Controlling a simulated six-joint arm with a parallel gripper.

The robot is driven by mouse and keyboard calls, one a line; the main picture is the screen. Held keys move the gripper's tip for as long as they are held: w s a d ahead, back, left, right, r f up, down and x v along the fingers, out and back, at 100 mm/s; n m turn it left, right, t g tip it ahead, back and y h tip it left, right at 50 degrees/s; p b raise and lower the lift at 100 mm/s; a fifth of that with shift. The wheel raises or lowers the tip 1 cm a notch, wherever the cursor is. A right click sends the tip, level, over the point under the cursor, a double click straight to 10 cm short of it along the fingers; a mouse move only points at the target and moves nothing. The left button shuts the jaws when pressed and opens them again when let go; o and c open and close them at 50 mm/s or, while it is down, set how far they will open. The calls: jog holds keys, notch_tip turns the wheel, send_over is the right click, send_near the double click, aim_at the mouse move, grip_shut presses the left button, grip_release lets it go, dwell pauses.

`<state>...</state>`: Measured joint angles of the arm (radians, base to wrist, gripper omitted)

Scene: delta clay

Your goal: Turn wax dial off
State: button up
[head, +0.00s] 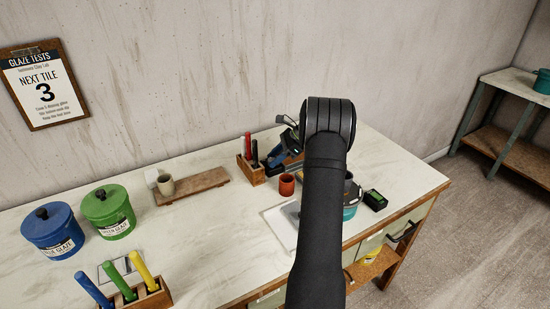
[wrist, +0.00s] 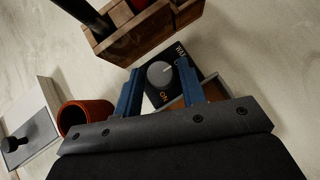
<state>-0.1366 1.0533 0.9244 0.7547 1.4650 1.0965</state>
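The wax dial is a round grey knob (wrist: 160,75) on a black box (wrist: 154,98) in the wrist view. I cannot tell clearly where the knob's mark points. My gripper (wrist: 159,68) is open, with one blue finger on each side of the knob in the picture. A gap shows between the knob and each finger. In the head view my gripper (head: 277,153) is at the back of the table, and the arm and gripper hide most of the dial.
A wooden holder (head: 250,172) with dark and red tools stands close beside the gripper. A terracotta cup (head: 287,185) is near the box. A teal pot (head: 349,212) and a small green-topped black box (head: 375,200) are at right.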

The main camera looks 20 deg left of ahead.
jog(key=v, duration=1.7)
jog(key=shift+d, duration=0.15)
jog(key=x, duration=1.7)
jog(key=shift+a, duration=0.2)
jog(key=shift+s, duration=0.1)
jog(key=shift+s+d+m+t, duration=0.1)
jog(key=shift+m+t, duration=0.5)
jog(key=shift+m, duration=0.1)
jog(key=m+t, duration=0.1)
jog(key=m, duration=0.1)
jog(key=m+t, duration=0.2)
jog(key=shift+s+m+t+y, duration=0.2)
jog(key=shift+m+t+y, duration=0.1)
jog(key=shift+m+y, duration=0.1)
jog(key=v, duration=1.5)
jog(key=shift+d+r, duration=0.25)
jog(key=shift+r, duration=0.1)
